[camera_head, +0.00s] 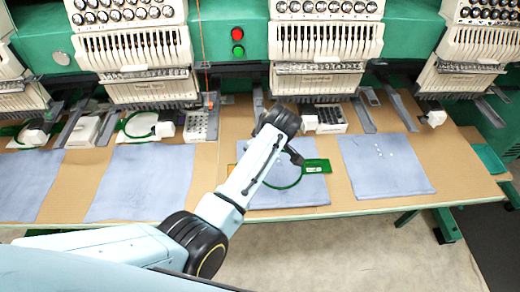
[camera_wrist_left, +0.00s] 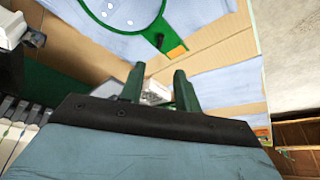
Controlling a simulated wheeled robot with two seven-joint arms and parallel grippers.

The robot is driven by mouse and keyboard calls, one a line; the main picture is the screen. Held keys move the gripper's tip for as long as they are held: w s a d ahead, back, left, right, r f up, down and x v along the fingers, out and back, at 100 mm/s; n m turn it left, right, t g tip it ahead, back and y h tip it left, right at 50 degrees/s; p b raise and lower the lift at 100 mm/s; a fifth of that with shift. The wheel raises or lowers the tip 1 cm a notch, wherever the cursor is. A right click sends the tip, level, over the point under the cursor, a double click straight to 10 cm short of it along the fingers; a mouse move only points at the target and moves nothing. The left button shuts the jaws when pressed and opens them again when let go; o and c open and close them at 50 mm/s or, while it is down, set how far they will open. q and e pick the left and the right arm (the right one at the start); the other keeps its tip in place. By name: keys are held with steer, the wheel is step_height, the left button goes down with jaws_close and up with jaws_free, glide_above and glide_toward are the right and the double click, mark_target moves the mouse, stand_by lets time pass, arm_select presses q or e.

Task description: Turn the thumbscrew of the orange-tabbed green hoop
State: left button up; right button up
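A green hoop (camera_head: 287,186) lies on blue cloth under my left arm in the head view, with a green tab on its right side. In the left wrist view, a green hoop (camera_wrist_left: 152,27) shows at the top with an orange tab (camera_wrist_left: 177,52) on its edge. A small dark green part (camera_wrist_left: 159,41), perhaps the thumbscrew, sits next to the tab. My left gripper (camera_wrist_left: 158,76) is open, its two dark green fingers apart with nothing between their tips. The hoop edge and tab lie beyond the fingertips. In the head view the forearm hides part of the hoop. My right gripper is not in view.
Embroidery machine heads (camera_head: 318,45) line the back. More blue cloths (camera_head: 385,170) lie on the brown table (camera_head: 220,150). Another green hoop (camera_head: 140,136) is at left. The floor in front of the table is clear.

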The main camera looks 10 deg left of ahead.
arm_select(q)
steer(key=shift+s+d+r, duration=0.1)
steer(key=shift+r, duration=0.2)
